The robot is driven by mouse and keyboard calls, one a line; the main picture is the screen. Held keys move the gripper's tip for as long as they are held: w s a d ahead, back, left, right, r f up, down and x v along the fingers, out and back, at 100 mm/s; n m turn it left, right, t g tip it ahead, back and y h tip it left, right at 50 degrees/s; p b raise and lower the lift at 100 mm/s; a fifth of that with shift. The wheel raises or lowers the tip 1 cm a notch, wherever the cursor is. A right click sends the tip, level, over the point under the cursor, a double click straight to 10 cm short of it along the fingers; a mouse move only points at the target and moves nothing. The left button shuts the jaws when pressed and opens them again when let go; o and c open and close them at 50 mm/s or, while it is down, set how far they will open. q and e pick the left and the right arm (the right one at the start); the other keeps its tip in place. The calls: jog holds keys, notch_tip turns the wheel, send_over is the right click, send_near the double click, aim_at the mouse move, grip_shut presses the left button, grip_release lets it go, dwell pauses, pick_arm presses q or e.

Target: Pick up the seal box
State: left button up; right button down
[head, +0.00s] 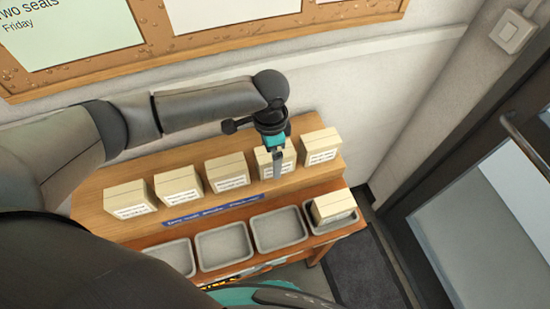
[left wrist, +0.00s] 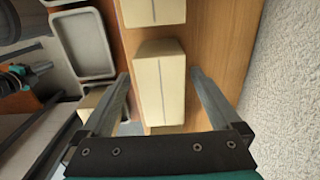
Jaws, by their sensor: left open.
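Several cream boxes with white labels stand in a row on a wooden shelf; the print is too small to read, so I cannot tell which is the seal box. My left gripper (head: 277,168) is open at the fourth box from the left (head: 264,160), partly covering it. In the left wrist view the open fingers (left wrist: 162,92) stand on either side of a cream box (left wrist: 162,75), with space visible on both sides. Another cream box (head: 335,206) sits in the rightmost tray. A dark and teal part at the left wrist view's left edge may be my right gripper; its jaws are unclear.
The neighbouring boxes (head: 227,172) and (head: 320,146) stand close on either side. Grey trays (head: 224,246) line the lower front ledge; those in the middle are empty. A blue label strip (head: 213,211) runs along the shelf front. The wall (head: 390,90) is behind, a door at right.

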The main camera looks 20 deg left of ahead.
pick_arm(q)
jog(key=shift+f, duration=1.45)
jog(key=shift+c, duration=0.3)
jog(key=c, duration=1.5)
